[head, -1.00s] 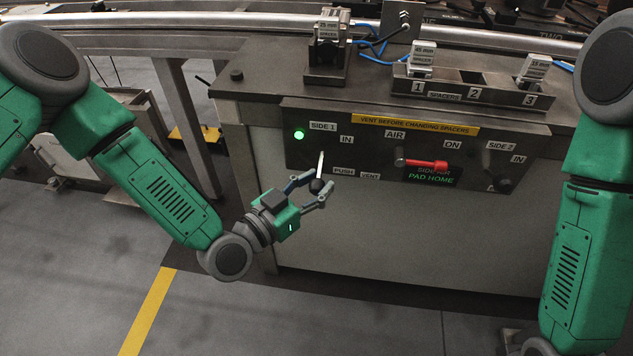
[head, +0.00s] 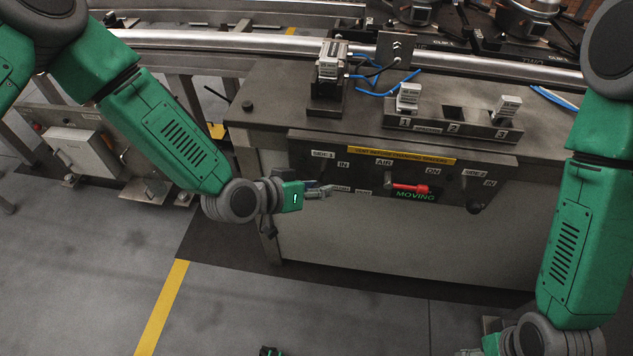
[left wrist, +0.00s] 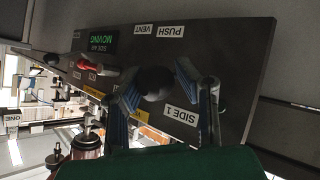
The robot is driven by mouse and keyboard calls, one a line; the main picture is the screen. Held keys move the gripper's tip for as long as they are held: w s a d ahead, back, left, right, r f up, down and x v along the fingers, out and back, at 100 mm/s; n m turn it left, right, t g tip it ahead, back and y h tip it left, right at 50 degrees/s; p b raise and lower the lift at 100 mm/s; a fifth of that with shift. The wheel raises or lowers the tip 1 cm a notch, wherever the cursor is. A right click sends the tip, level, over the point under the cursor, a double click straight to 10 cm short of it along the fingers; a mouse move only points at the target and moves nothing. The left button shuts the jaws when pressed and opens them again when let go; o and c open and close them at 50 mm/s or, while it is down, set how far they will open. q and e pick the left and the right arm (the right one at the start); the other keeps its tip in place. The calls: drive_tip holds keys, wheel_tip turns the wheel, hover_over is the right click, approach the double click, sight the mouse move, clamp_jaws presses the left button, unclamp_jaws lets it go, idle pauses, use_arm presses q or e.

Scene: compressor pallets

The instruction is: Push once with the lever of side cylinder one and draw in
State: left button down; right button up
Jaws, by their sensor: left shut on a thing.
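The side 1 lever shows in the left wrist view by its round black knob (left wrist: 155,83), which sits between the two fingers of my left gripper (head: 323,190). That gripper is shut on the knob at the left part of the control panel (left wrist: 233,75). In the head view the gripper mostly hides the lever. The SIDE 1 label (head: 321,154) is above it, and no green lamp glows beside it. The small display (head: 415,196) reads MOVING in green. My right gripper (head: 478,349) is cut off at the bottom edge, its fingers unclear.
The red air lever (head: 410,188) and the side 2 lever (head: 473,193) are to the right on the same panel. A spacer rack (head: 452,123) and a spacer stand (head: 327,92) are on the bench top. Floor in front is clear.

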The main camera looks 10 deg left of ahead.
use_arm(q)
drive_tip(key=shift+d+r+g+p, duration=0.25)
drive_tip(key=shift+r+g+p, duration=0.2)
drive_tip(key=shift+g, duration=0.15)
drive_tip(key=c, duration=1.2)
unclamp_jaws()
drive_tip(key=shift+d, duration=0.1)
drive_tip(key=shift+w, duration=0.1)
drive_tip(key=v, duration=1.2)
drive_tip(key=shift+d, duration=0.1)
drive_tip(key=shift+f, duration=0.1)
